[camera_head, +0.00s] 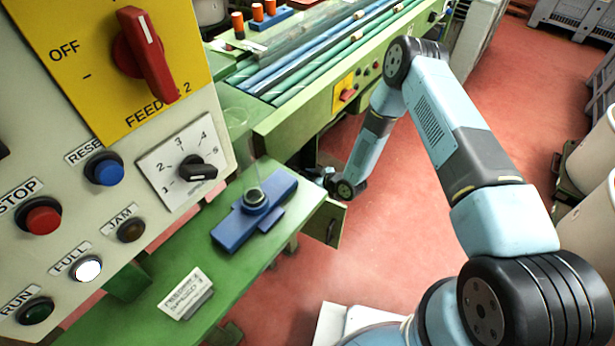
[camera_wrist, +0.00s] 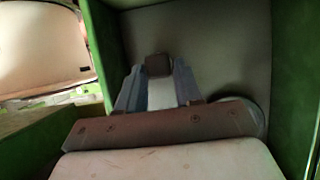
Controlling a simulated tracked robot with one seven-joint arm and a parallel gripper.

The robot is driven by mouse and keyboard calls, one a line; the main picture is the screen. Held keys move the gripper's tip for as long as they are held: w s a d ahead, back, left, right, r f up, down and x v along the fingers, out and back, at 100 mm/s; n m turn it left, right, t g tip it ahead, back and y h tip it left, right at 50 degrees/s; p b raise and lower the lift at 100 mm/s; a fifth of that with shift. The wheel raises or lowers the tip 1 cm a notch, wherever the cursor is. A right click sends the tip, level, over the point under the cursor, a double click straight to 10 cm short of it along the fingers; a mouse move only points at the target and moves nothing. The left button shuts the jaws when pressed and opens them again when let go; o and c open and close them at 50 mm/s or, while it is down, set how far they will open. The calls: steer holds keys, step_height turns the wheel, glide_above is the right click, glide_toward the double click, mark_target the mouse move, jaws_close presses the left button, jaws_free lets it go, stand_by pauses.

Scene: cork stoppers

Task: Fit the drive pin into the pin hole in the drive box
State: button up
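In the head view my gripper (camera_head: 324,178) is small and partly hidden, at a green opening under the bench edge. In the wrist view my gripper's two grey-blue fingers (camera_wrist: 159,82) reach forward inside a dark, green-walled box (camera_wrist: 205,45), which I take for the drive box. A dark brown block (camera_wrist: 158,65) shows at the fingertips, above a pale strip between the fingers. I cannot tell whether this block is the drive pin, or whether the fingers grip it. I cannot make out the pin hole.
A green panel (camera_head: 337,222) stands under the bench beside my wrist. The green bench (camera_head: 165,250) carries a blue fixture (camera_head: 254,210) and a small sign (camera_head: 186,293). A control panel (camera_head: 75,210) fills the left. Red floor (camera_head: 400,230) lies open below my arm.

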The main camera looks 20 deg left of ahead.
steer(key=o, duration=0.4)
steer(key=shift+d, duration=0.1)
steer(key=v, duration=1.3)
steer(key=shift+d, duration=0.25)
steer(key=shift+r, duration=0.1)
